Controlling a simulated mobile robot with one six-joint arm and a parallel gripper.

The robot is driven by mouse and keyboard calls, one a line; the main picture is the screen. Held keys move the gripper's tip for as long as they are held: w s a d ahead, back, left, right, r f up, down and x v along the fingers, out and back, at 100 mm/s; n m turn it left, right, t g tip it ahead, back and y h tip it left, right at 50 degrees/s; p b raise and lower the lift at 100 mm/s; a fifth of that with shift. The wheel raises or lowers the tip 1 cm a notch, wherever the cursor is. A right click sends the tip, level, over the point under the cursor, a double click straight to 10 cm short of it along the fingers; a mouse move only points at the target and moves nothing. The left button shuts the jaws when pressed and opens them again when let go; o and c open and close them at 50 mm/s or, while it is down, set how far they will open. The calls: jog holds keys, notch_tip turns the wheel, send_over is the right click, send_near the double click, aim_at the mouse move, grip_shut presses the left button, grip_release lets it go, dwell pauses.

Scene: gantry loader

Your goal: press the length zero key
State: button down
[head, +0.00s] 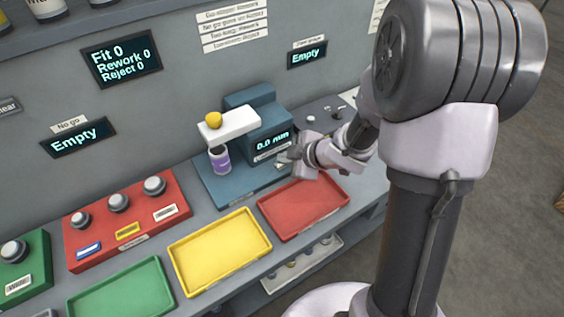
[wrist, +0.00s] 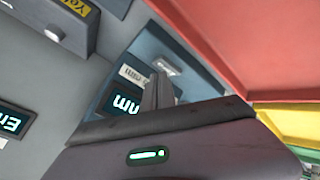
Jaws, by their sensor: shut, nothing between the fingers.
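The blue length gauge (head: 250,101) stands on the bench with a display (head: 272,140) reading 0.0 mm. The display shows in part in the wrist view (wrist: 126,103), with a white label (wrist: 133,75) beside it. A small pale piece (wrist: 167,67), perhaps the length zero key or its label, lies on the blue base just beyond the fingertips. A purple cylinder (head: 219,159) stands under the gauge's white arm (head: 230,124). My gripper (head: 284,158) is shut and empty, close to the gauge's front right. The fingers (wrist: 158,92) hide part of the base; contact cannot be told.
A red tray (head: 303,207) and a yellow tray (head: 220,250) lie in front of the gauge, with a green tray (head: 122,292) further left. A red block (head: 128,217) holds several round grey-topped parts. Small items lie on the bench behind my gripper.

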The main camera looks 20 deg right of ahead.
aim_at(274, 145)
jog(key=shift+r+p, duration=0.35)
jog(key=shift+r, duration=0.2)
jog(key=shift+r, duration=0.1)
notch_tip(274, 145, up, 5)
jog(key=p, duration=0.5)
dwell(0.4)
